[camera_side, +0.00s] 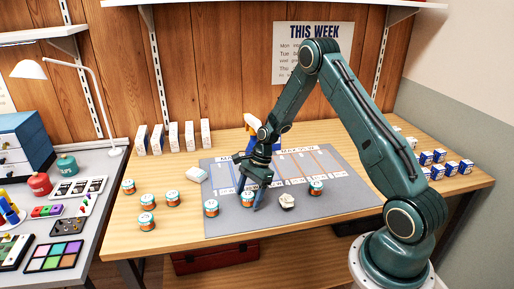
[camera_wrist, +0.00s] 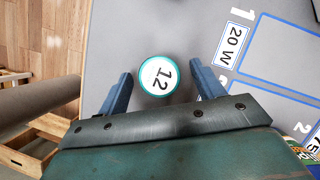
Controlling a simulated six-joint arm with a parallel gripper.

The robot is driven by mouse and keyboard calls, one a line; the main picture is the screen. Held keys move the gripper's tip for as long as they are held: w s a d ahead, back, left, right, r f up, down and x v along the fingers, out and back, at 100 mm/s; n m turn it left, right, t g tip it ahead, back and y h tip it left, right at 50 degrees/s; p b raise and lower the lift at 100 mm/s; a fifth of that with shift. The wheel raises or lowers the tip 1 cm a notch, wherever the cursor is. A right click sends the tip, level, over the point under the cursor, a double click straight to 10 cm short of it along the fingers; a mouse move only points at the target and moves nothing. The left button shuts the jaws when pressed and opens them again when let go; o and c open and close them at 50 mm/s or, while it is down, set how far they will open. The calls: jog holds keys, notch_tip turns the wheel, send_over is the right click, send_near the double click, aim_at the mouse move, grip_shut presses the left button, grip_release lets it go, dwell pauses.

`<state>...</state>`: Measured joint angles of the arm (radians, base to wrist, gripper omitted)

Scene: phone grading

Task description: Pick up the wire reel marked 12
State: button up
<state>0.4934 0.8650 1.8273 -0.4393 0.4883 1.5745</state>
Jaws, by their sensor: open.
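The wire reel marked 12 (camera_wrist: 157,76) shows in the wrist view with its white top and teal rim. It stands on the grey mat (camera_wrist: 190,22), between and slightly beyond the blue fingertips. My gripper (camera_wrist: 160,85) is open, with one finger on each side of the reel and a gap to each. In the side view my gripper (camera_side: 253,192) is low over the front part of the mat. A reel (camera_side: 247,199) with an orange and teal side shows there, partly hidden by the fingers.
Other reels stand near: one on the mat to the left (camera_side: 211,208), one to the right (camera_side: 316,187), and several on the bare wood at left. White boxes (camera_side: 172,136) stand at the back.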

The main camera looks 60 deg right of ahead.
jog(key=shift+a+f, duration=0.15)
jog(key=shift+f, duration=0.25)
jog(key=c, duration=1.1)
